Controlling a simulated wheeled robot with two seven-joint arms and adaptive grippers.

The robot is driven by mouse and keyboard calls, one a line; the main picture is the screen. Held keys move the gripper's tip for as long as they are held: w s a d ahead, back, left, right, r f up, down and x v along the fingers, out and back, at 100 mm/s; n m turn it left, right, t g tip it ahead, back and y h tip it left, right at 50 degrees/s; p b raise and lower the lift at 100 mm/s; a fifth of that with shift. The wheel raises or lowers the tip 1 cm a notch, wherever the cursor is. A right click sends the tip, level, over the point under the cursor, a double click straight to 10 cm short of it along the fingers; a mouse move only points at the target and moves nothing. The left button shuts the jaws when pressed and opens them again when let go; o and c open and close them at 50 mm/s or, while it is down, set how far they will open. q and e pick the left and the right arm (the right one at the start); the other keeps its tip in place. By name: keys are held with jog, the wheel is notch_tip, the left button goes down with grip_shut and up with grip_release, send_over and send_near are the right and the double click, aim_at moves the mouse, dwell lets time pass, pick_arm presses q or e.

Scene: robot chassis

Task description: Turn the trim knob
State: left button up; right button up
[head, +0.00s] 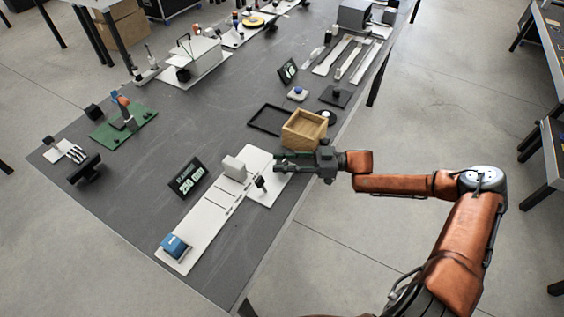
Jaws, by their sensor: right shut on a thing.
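My right gripper (281,161) reaches in from the right over the white plate (268,196) on the table. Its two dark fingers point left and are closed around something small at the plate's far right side. This appears to be the trim knob, which the fingers largely hide; its turned angle cannot be told. A small black upright piece (261,182) stands on the same plate, just in front of the fingers. A light grey block (234,168) is left of them, on the long white rail (208,217). My left gripper is not in view.
A wooden box (304,130) stands close behind my right gripper. A black tray (268,120) lies farther back. The table's right edge runs beneath my gripper.

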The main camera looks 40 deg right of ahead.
aim_at(282, 161)
jog(key=o, duration=1.2)
jog(key=shift+c, duration=0.2)
notch_tip(282, 161, up, 10)
